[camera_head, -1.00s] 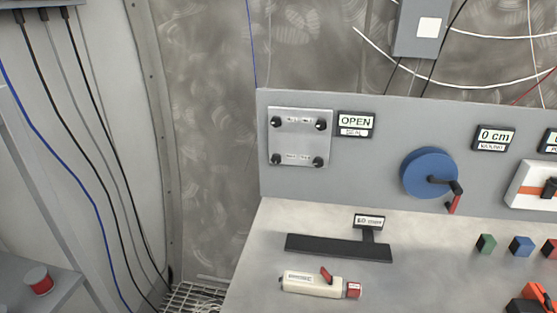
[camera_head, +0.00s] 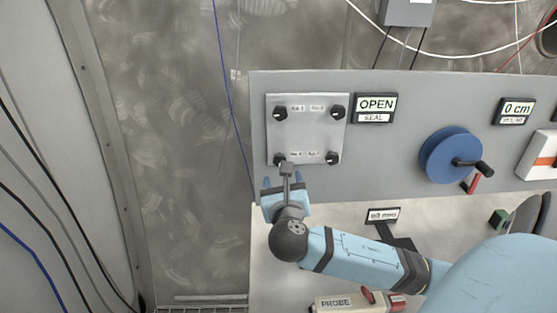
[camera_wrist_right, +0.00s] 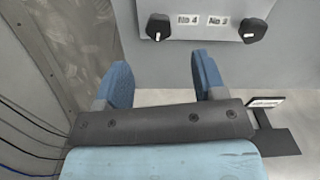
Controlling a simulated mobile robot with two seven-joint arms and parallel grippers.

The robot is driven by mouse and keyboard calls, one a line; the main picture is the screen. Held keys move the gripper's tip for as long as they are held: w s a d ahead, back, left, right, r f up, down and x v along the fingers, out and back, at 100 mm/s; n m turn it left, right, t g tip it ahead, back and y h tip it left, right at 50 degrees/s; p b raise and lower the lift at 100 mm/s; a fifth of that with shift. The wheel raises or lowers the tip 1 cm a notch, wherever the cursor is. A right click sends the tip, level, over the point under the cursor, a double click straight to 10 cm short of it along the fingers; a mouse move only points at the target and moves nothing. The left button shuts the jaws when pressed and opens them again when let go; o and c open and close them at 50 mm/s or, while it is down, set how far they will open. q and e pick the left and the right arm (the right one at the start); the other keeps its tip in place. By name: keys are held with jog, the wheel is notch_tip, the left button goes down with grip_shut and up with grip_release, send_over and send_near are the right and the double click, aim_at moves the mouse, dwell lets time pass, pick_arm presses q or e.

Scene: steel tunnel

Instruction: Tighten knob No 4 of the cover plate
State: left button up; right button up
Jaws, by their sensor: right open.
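The cover plate (camera_head: 307,130) is a light grey square on the upright panel, with a black knob at each corner. Knob No 4 (camera_head: 279,159) is the lower left one. In the right wrist view, knob No 4 (camera_wrist_right: 158,27) shows dark with a white mark, left of its label. My right gripper (camera_head: 283,182) is just below knob No 4 in the head view. Its two blue fingers are apart and empty in the right wrist view (camera_wrist_right: 161,72), with the knob beyond them and roughly between them sideways. They do not appear to touch it. My left gripper is not in view.
The lower right knob (camera_wrist_right: 253,31) is beside knob No 4. The OPEN SEAL sign (camera_head: 375,109) and blue wheel (camera_head: 450,155) are to the right on the panel. A probe (camera_head: 345,302) lies on the bench below my arm. Cables hang at the left.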

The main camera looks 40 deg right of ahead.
aim_at(280, 160)
jog(key=x, duration=0.9)
jog(key=shift+w+d, duration=0.1)
jog(key=shift+w, duration=0.1)
jog(key=shift+p, duration=0.3)
jog(key=c, duration=0.9)
